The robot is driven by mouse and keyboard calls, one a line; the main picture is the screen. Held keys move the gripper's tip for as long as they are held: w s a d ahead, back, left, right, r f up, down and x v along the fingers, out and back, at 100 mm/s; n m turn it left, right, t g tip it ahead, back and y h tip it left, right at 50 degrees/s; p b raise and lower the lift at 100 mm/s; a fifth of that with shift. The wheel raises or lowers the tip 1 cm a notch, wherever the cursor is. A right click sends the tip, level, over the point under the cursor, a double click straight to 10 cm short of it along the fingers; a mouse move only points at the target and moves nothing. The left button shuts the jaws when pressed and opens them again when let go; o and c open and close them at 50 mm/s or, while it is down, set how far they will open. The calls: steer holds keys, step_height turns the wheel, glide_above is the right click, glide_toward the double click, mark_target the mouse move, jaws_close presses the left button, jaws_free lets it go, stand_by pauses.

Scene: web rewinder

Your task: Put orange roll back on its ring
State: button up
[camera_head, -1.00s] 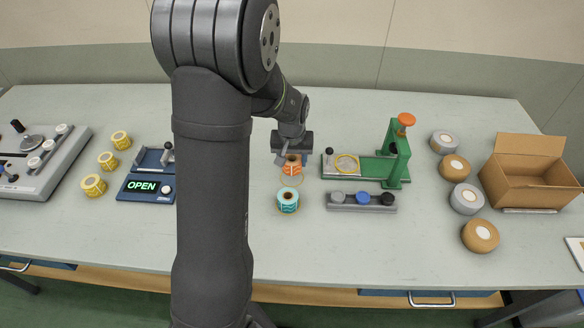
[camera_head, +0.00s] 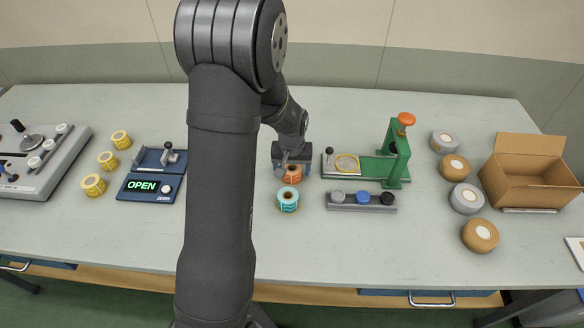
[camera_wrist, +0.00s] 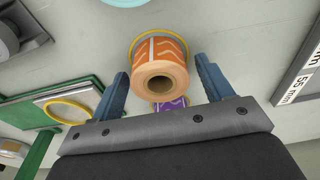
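The orange roll (camera_head: 293,174) sits upright on the table just behind the teal roll (camera_head: 288,201). In the wrist view the orange roll (camera_wrist: 160,70) shows its hollow core, with a thin yellow ring (camera_wrist: 134,47) visible around its far end. The roll appears to be inside the ring, but the near side of the ring is hidden. My gripper (camera_wrist: 162,72) has its two blue fingers on either side of the roll, with a gap on each side. In the head view my gripper (camera_head: 294,165) is low over the roll.
A purple item (camera_wrist: 171,103) shows partly behind the orange roll. The green stand (camera_head: 397,160) and a grey button bar (camera_head: 361,201) are to the right. A blue device reading OPEN (camera_head: 146,187) is to the left. Tape rolls and a cardboard box (camera_head: 530,177) stand farther right.

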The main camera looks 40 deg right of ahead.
steer(key=shift+r, duration=0.15)
step_height(320, 180, up, 12)
steer(key=s+a, duration=0.1)
stand_by(0.4)
steer(key=f, duration=0.8)
steer(key=w+d+f, duration=0.1)
steer(key=f, duration=0.3)
steer(key=shift+r, duration=1.15)
steer(key=shift+f, duration=0.1)
